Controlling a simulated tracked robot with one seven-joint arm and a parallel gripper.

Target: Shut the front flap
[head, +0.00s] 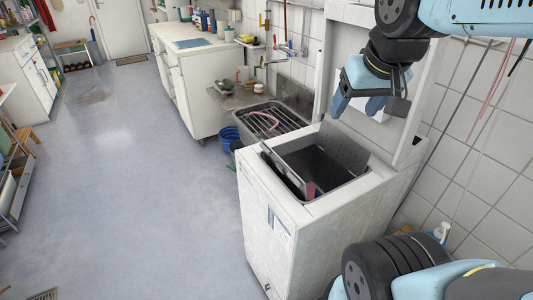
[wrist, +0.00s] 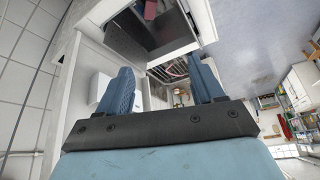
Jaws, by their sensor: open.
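The white top-loading washer (head: 268,243) stands with its lid (head: 345,60) raised at the back. In its top opening, a thin grey flap (head: 283,170) stands along the left, front side. A larger grey flap (head: 343,152) stands up at the far right side. Something reddish (head: 311,189) shows inside the drum. My gripper (head: 357,106) is open and empty, above the opening and in front of the raised lid, touching no flap. In the wrist view, its two blue fingers (wrist: 165,76) are spread apart, with the dark opening (wrist: 145,35) beyond. The flaps' lower edges are hidden.
A sink with a rack (head: 268,120) and a blue bucket (head: 228,137) stand behind the washer. A white counter (head: 190,75) lies farther back. The tiled wall (head: 480,120) is close on the right. The grey floor (head: 140,190) to the left is clear.

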